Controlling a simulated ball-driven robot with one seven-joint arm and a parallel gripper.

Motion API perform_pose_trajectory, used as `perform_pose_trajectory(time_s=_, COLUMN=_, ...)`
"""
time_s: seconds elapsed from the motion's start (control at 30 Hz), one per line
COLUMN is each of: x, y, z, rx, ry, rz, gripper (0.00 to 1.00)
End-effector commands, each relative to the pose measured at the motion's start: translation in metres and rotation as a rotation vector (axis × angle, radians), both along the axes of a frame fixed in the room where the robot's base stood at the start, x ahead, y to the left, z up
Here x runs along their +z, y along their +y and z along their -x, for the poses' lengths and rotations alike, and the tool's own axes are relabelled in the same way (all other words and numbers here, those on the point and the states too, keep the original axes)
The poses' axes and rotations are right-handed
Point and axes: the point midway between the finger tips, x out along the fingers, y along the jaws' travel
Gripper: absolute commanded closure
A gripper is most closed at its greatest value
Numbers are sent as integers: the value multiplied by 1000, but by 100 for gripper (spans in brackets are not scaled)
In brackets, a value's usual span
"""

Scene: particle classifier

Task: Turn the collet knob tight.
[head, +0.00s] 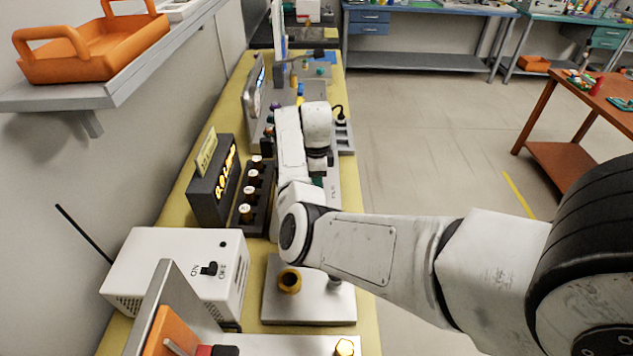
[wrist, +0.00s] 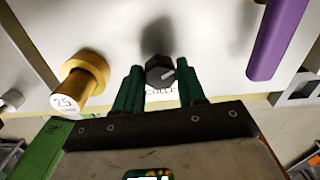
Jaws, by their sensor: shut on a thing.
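The collet knob (wrist: 160,72) is a small black knob with a pale pointer line, on a light panel in the wrist view. A partly covered label (wrist: 160,91) is just below it. My gripper (wrist: 160,80) has green fingers, one on each side of the knob, and is shut on it. The pointer line slants toward the right finger.
A brass cylinder marked 25 (wrist: 80,82) stands left of the knob, and a purple bar (wrist: 272,40) is to its right. On the yellow bench (head: 170,215) are a white switch box (head: 180,268), a dark display box (head: 213,185) and a rack of bottles (head: 256,200).

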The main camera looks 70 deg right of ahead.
Motion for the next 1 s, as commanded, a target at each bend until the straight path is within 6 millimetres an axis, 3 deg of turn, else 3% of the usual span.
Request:
perform_pose_trajectory(time_s=0.5, x=0, y=-1, z=-2, rx=-397, ry=-3, rz=1, gripper=91)
perform_pose_trajectory(time_s=1.0, x=1, y=-1, z=-1, rx=-516, ry=-2, rz=2, gripper=91)
